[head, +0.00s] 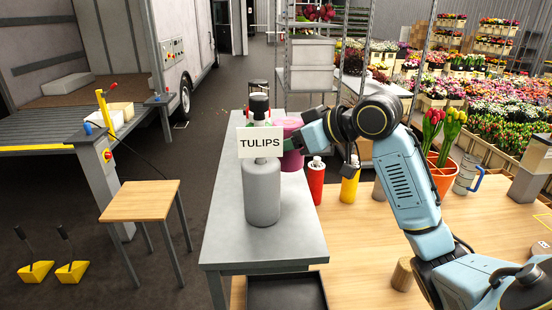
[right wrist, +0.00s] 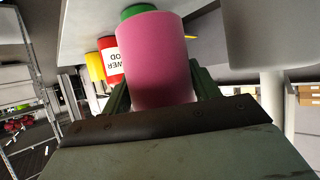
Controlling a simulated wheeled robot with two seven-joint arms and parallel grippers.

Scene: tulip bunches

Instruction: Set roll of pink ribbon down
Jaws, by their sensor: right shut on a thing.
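The roll of pink ribbon (head: 293,161) is at the grey table, partly hidden behind a grey cylinder with a TULIPS sign. My right gripper (head: 297,142) reaches it from the right. In the right wrist view the pink roll (right wrist: 158,60) fills the space between the dark fingers, and the gripper is shut on it. A green round thing (right wrist: 137,11) shows just beyond the roll's end. I cannot tell whether the roll touches the table. My left gripper is not in view.
The grey cylinder (head: 262,200) stands on the grey table (head: 225,245), close to the roll. A red bottle (head: 316,184) and a yellow bottle (head: 349,188) stand to the right. A pot of tulips (head: 442,178) is farther right. The grey table's front left is clear.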

